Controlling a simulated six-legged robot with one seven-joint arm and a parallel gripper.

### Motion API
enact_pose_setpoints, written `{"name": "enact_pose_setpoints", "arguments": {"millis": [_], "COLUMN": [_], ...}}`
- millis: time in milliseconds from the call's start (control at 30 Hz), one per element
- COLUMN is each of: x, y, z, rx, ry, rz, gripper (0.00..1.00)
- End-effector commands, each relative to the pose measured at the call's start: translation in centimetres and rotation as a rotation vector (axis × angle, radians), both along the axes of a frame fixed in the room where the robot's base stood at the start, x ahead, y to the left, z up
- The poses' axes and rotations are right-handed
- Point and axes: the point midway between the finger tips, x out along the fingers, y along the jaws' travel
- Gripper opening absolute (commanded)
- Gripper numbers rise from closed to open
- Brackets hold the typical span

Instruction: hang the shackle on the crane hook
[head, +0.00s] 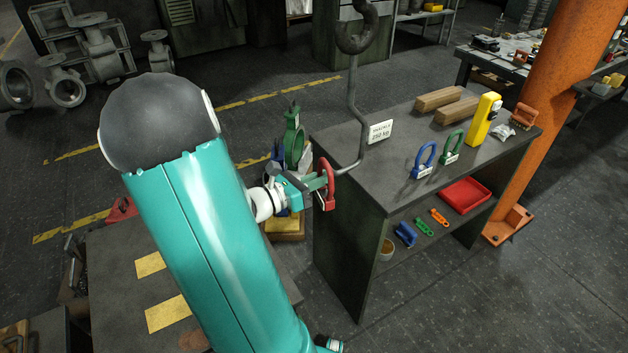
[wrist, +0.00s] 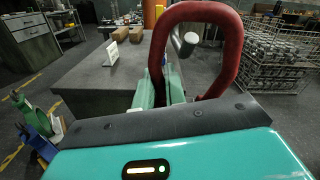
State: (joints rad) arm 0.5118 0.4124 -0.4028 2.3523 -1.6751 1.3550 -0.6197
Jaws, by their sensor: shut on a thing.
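My gripper (head: 316,184) is shut on a red shackle (head: 327,172) and holds it upright in the air at the left end of the grey bench. The shackle's red loop (wrist: 233,50) fills the upper middle of the wrist view. The grey crane hook (head: 353,95) hangs from above. Its lower end bends left towards the shackle. In the wrist view the hook's round tip (wrist: 188,43) shows inside the outline of the loop. I cannot tell whether it passes through the loop or stays behind it.
The grey bench (head: 410,118) carries a weight sign (head: 381,131), a blue shackle (head: 423,160), a green shackle (head: 452,146), a yellow device (head: 483,118) and wooden blocks (head: 440,98). A red tray (head: 466,195) sits on its lower shelf. An orange column (head: 550,100) stands at right.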

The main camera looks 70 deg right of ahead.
Motion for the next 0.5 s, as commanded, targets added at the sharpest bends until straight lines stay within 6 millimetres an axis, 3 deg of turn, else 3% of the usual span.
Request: {"name": "enact_pose_setpoints", "arguments": {"millis": [500], "x": [-1.7], "y": [-2.3], "z": [-0.2], "rx": [0.000], "ry": [0.000], "rz": [-0.001], "gripper": [0.00]}}
